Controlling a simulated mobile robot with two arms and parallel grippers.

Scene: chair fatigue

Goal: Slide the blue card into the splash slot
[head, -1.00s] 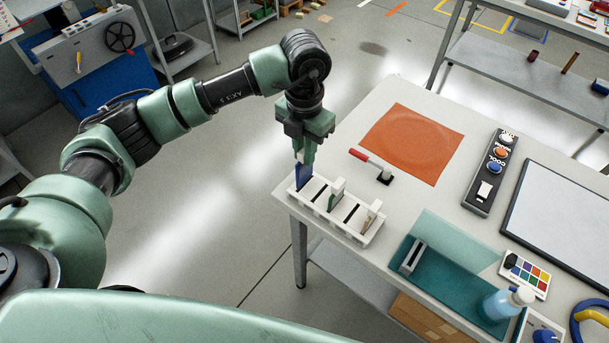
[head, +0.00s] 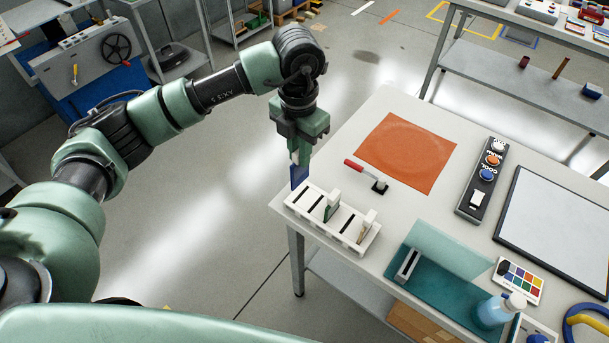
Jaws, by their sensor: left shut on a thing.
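My left gripper (head: 300,153) points down, shut on the top of the blue card (head: 299,175). The card hangs upright at the left end of the white slotted rack (head: 347,239). Its lower edge looks just above the rack, though the exact gap is hard to tell. A green card (head: 331,211) and a brownish card (head: 364,234), each with a pale top, stand in other rack slots. A grey slotted block (head: 408,264) sits on the teal mat (head: 440,291); I cannot read a label on it. My right gripper is not in view.
A red-handled tool (head: 365,172) lies behind the rack near an orange mat (head: 408,152). A control box (head: 483,180) and a framed white panel (head: 562,222) are to the right.

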